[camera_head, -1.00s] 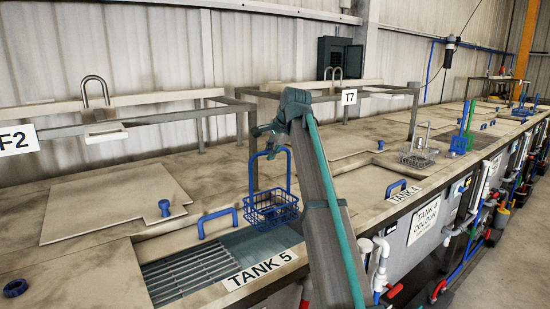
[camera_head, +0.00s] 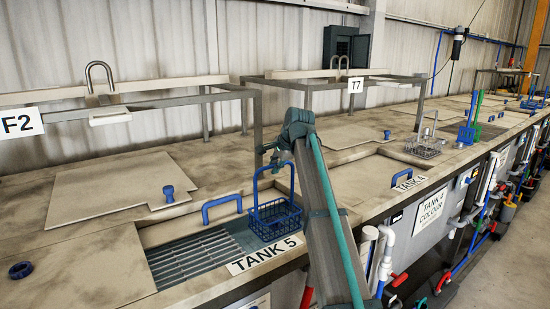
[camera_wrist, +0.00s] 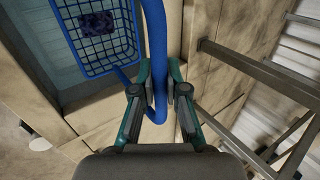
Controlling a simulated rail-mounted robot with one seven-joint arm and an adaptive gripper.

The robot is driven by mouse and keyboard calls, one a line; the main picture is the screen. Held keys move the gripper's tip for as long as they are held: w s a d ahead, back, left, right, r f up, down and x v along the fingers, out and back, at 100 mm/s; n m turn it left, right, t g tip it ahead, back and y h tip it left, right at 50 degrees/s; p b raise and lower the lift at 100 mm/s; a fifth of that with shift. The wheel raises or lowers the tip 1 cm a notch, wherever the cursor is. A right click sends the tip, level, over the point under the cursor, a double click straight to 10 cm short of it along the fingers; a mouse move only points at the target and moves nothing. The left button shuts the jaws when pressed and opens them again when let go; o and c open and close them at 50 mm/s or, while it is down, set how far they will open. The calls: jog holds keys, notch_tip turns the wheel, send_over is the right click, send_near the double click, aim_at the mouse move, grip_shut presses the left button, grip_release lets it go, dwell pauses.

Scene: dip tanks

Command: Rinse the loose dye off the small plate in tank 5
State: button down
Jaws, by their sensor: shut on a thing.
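A blue wire basket (camera_head: 274,220) with a tall looped handle hangs at the right end of the open tank 5 (camera_head: 190,258). My gripper (camera_head: 276,158) is shut on the top of its handle, and the wrist view shows both fingers (camera_wrist: 160,78) closed around the blue bar. In the wrist view the basket (camera_wrist: 103,68) is over blue-grey liquid (camera_wrist: 28,62). A dark purple object (camera_wrist: 97,23), possibly the small plate, lies inside it. I cannot tell whether the basket's bottom touches the liquid.
A slatted grating (camera_head: 195,262) fills the left of the opening. Another wire basket (camera_head: 425,146) sits farther right.

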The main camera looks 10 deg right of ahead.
notch_tip(320, 180, down, 14)
jog(key=shift+r+b, duration=0.25)
jog(key=shift+b, duration=0.95)
jog(key=shift+w+d, duration=0.1)
jog(key=shift+s+a+p, duration=0.3)
jog(key=shift+a+p, duration=0.15)
jog(key=shift+a, duration=0.15)
jog(key=shift+s+a+p, duration=0.25)
jog(key=shift+a+p, duration=0.2)
jog(key=shift+a, duration=0.1)
jog(key=shift+w+d, duration=0.25)
jog(key=shift+d, duration=0.25)
jog(key=shift+w+d, duration=0.2)
jog(key=shift+d, duration=0.35)
